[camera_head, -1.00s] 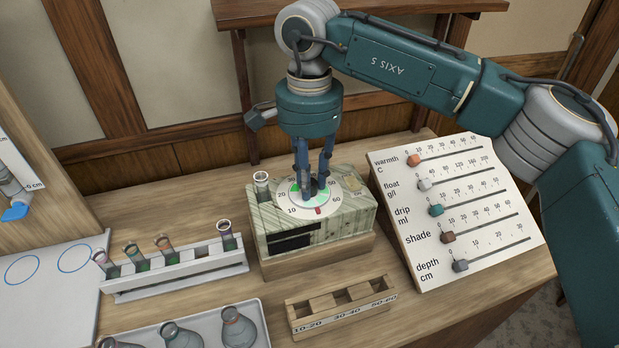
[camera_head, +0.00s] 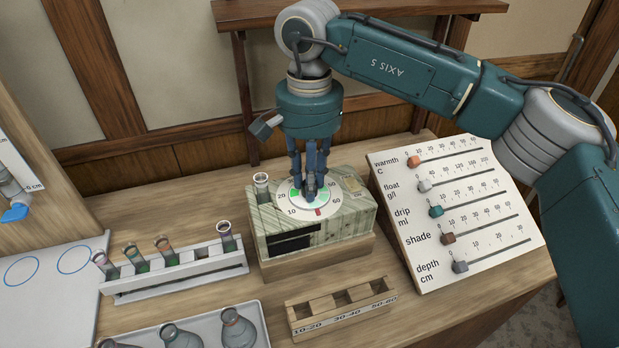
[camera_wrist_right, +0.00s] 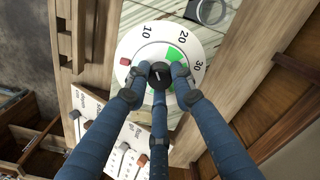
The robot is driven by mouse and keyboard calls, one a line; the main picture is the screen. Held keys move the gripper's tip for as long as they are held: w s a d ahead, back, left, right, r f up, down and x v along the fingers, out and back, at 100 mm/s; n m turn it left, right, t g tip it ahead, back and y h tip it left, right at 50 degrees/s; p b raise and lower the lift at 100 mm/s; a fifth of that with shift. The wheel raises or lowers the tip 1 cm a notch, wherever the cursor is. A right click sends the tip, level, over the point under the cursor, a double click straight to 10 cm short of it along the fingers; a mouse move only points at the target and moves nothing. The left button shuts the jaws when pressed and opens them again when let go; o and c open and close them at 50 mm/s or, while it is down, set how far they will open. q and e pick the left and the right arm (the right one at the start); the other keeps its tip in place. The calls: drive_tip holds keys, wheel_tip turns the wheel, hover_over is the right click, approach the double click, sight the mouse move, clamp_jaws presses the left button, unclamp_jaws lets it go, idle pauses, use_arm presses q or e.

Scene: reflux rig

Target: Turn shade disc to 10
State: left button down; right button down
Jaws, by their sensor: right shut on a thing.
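The shade disc (camera_head: 293,208) is a white round dial with numbers and green sectors, on top of a pale green wood-grain box (camera_head: 345,227). A red mark (camera_head: 318,211) sits at its front edge between 10 and 60. In the right wrist view the disc (camera_wrist_right: 137,43) shows 10, 20 and 30, with the red mark (camera_wrist_right: 125,61) short of 10. My right gripper (camera_head: 310,192) points down with its fingers closed round the dark centre knob, which shows in the right wrist view (camera_wrist_right: 158,76). My left gripper is not in view.
A slider board (camera_head: 480,262) stands at the right. A white rack (camera_head: 185,283) with several tubes stands at the left. A wooden slotted holder (camera_head: 340,325) and a tray of flasks (camera_head: 262,333) lie in front. A small vial (camera_head: 262,186) stands at the box's back left corner.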

drive_tip(key=shift+w+r, duration=0.15)
drive_tip(key=shift+r, duration=0.05)
drive_tip(key=c, duration=1.5)
unclamp_jaws()
drive_tip(key=shift+o, duration=0.2)
drive_tip(key=shift+f, duration=0.1)
wheel_tip(320, 180, up, 12)
